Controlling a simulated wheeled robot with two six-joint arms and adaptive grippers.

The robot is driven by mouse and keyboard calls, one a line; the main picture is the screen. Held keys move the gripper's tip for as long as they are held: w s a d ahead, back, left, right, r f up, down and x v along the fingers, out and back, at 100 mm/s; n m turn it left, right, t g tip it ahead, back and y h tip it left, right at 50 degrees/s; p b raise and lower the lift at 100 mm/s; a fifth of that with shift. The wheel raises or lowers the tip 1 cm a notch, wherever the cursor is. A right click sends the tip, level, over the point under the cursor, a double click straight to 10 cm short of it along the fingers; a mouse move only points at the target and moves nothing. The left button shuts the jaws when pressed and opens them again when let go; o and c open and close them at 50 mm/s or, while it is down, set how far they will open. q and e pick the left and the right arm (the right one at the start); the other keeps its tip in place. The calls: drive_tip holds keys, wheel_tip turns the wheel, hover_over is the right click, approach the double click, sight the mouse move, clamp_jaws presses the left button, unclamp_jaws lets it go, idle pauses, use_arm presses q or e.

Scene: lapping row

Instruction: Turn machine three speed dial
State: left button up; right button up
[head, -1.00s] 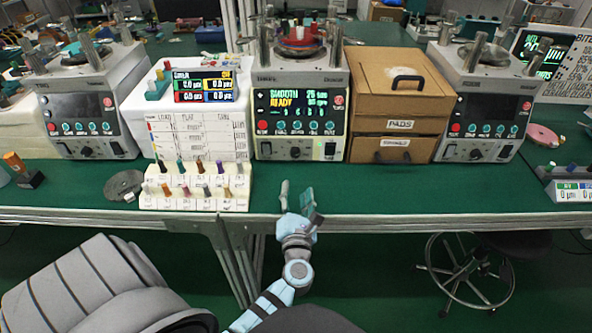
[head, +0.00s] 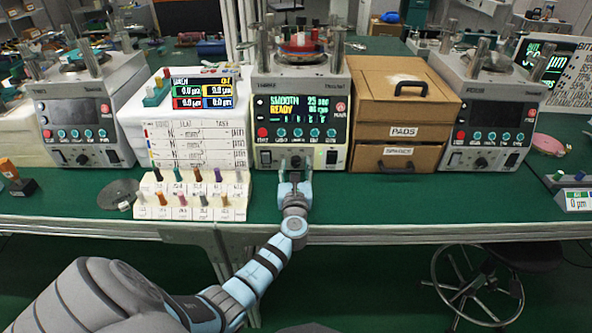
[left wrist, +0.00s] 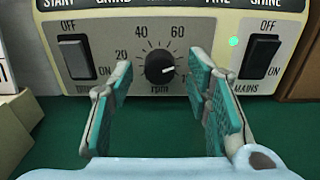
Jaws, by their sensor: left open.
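The middle machine (head: 260,85) has a lit screen reading SMOOTH 25 and READY. Its black rpm dial (left wrist: 160,68) sits low on the cream front panel, with a scale around it and its white mark pointing roughly right. My left gripper (head: 295,168) is in front of this panel. In the left wrist view the left gripper (left wrist: 163,112) is open, its teal-padded fingers on either side of the dial and apart from it. Nothing is between the pads. In the head view the gripper partly hides the dial. My right gripper is not in view.
A peg rack (head: 195,205) stands left of my gripper. Cardboard drawers (head: 392,125) stand to the right. Bench (head: 400,205) in front is clear.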

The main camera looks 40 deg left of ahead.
use_arm(q)
drive_tip(key=shift+c, duration=0.2)
clamp_jaws()
drive_tip(key=shift+r+m+p, duration=0.15)
drive_tip(key=shift+m+p, duration=0.3)
drive_tip(key=shift+m, duration=0.05)
drive_tip(key=shift+o, duration=0.2)
unclamp_jaws()
drive_tip(key=v, duration=1.2)
drive_tip(key=shift+w, duration=0.1)
